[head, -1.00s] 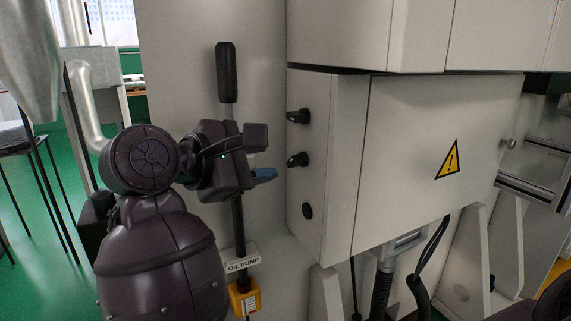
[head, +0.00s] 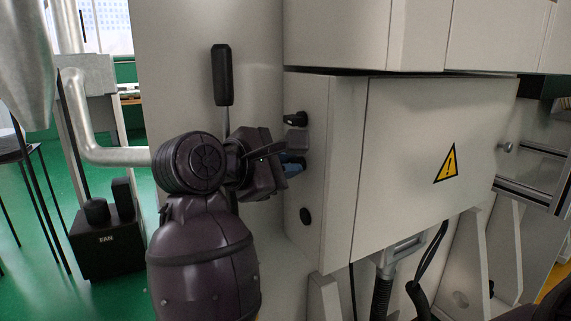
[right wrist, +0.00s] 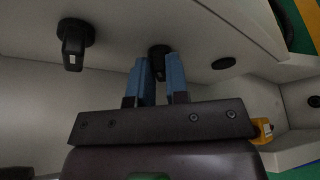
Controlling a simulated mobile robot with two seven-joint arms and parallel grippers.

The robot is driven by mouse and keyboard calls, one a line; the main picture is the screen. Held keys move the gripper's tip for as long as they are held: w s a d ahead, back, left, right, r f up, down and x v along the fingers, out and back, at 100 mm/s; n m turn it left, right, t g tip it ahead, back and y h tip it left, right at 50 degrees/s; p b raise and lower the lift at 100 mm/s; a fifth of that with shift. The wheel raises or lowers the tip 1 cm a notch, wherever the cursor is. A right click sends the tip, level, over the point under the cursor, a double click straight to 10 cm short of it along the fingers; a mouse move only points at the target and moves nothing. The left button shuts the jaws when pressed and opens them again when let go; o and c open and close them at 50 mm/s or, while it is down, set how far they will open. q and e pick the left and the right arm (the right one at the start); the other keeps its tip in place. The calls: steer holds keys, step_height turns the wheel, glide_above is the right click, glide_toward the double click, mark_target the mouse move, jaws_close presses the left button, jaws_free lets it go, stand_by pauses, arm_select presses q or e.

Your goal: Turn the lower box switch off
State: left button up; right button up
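The grey box (head: 312,245) has a column of black controls on its narrow left side. The upper switch (head: 295,118) is in clear view, and it also shows in the right wrist view (right wrist: 73,44). The lower box switch (right wrist: 158,56) shows in the right wrist view between the blue fingertips; the head view hides it behind my gripper. My right gripper (head: 296,160) is at the box side, just below the upper switch. Its fingers (right wrist: 161,80) are apart, one on each side of the lower switch. I cannot tell whether they touch it. My left gripper is out of view.
A round black plug (head: 305,216) sits below the switches. A lever with a black handle (head: 223,75) stands left of the box, close to my right arm. A black FAN box (head: 107,240) stands at the left. The larger cabinet (head: 340,30) overhangs the box.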

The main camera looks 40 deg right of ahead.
jaws_close()
steer(key=shift+r+n+p, duration=0.25)
steer(key=shift+n+p, duration=0.05)
steer(key=shift+p, duration=0.2)
steer(key=shift+f+g, duration=0.25)
steer(key=shift+g, duration=0.05)
steer(key=o, duration=0.5)
jaws_free()
steer(key=shift+w, duration=0.1)
steer(key=v, duration=0.5)
steer(key=p+v, duration=0.1)
steer(key=v, duration=0.4)
steer(key=shift+a+r, duration=0.3)
steer(key=shift+o, duration=0.5)
